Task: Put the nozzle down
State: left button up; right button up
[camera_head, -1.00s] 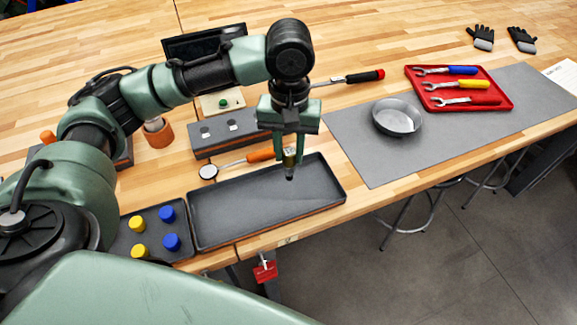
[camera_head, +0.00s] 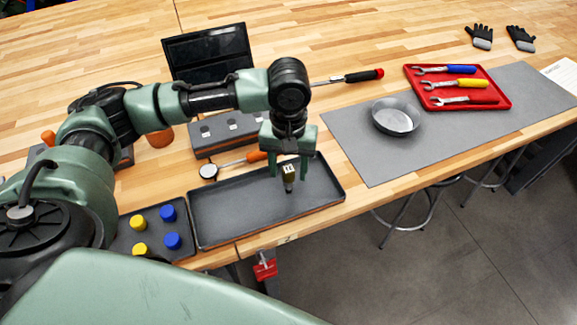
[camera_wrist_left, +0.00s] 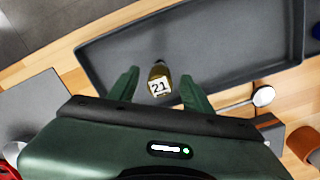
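The nozzle (camera_head: 289,175) is a small brass-coloured piece with a dark tip and a white label. The label reads 21 in the left wrist view (camera_wrist_left: 160,86). It is over the dark grey tray (camera_head: 225,215), tip down and roughly upright; whether the tip touches the tray floor is hard to tell. My left gripper (camera_head: 288,172) is open above the tray, its green fingers on either side of the nozzle. The left wrist view shows gaps between the fingers (camera_wrist_left: 160,88) and the nozzle. My right gripper is not in view.
A holder with yellow and blue caps (camera_head: 169,214) sits left of the tray. To the right are a grey mat (camera_head: 365,160), a metal bowl (camera_head: 396,117) and a red wrench tray (camera_head: 415,76).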

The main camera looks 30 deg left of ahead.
pick_arm(q)
notch_tip(320, 180, up, 12)
jog(key=b, duration=0.1)
jog(key=shift+r, duration=0.15)
dwell(0.5)
